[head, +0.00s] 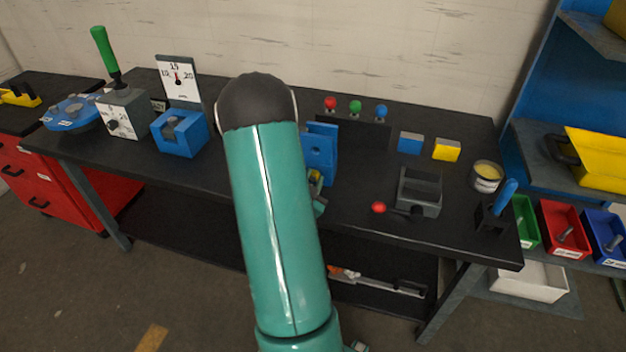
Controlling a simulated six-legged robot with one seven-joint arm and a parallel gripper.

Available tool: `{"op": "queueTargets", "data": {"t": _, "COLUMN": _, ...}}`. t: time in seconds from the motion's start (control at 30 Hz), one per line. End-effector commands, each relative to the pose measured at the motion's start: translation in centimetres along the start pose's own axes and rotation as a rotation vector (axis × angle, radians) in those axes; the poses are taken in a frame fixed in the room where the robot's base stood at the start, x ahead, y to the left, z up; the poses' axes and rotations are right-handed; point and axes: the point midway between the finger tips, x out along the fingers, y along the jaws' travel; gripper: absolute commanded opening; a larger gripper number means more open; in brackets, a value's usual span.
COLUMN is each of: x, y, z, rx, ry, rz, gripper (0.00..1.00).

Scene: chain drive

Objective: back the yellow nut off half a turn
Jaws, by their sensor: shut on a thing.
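The blue upright block (322,150) stands on the bench just right of my arm, its left part hidden behind the arm. A small yellow piece, seemingly the yellow nut (315,176), shows low at the block's front, at the edge of my arm. My gripper (318,188) is mostly hidden behind my teal arm; only a small part shows beside the yellow piece, and it is shut on it. The fingertips and the nut's angle cannot be made out.
Left on the bench are a blue vise-like block (180,136), a dial board (178,78) and a green-handled lever box (122,115). Right are a grey box with a red-knobbed lever (420,192), blue and yellow blocks (446,150) and a can (486,177).

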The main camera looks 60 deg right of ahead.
Motion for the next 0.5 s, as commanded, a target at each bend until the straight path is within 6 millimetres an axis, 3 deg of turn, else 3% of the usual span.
{"op": "queueTargets", "data": {"t": 0.5, "x": 0.16, "y": -0.24, "z": 0.10, "rx": -0.148, "ry": -0.001, "rz": -0.003, "gripper": 0.04}}
